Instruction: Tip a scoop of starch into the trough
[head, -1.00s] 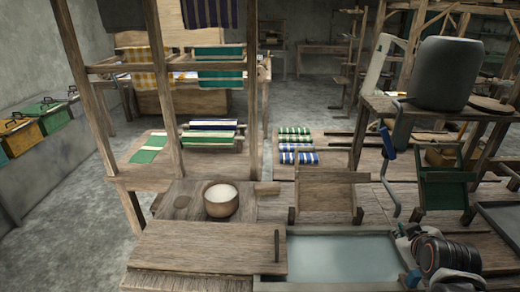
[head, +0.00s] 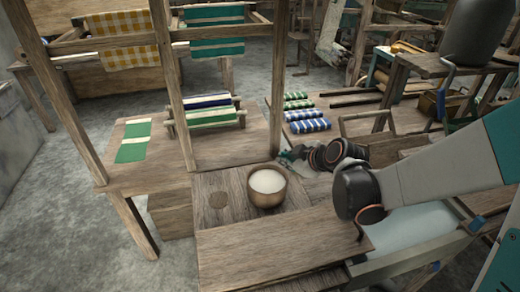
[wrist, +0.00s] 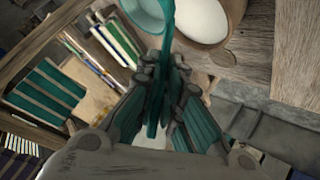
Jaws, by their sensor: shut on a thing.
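A round wooden bowl (head: 267,187) of white starch stands on the wooden bench. It also shows at the top of the wrist view (wrist: 205,18). My gripper (head: 296,158) is just beyond and right of the bowl in the head view. In the wrist view my gripper (wrist: 164,80) is shut on the handle of a teal scoop (wrist: 143,14), whose cup is beside the bowl and partly cut off by the frame edge. Whether the scoop holds starch I cannot tell. The pale trough (head: 420,232) lies at the right, partly hidden by my arm.
A wooden board (head: 275,240) lies in front of the bowl. A loom post (head: 180,110) rises left of it. Folded striped cloths (head: 306,120) lie behind my gripper. A cluttered wooden stand (head: 440,65) is at the back right.

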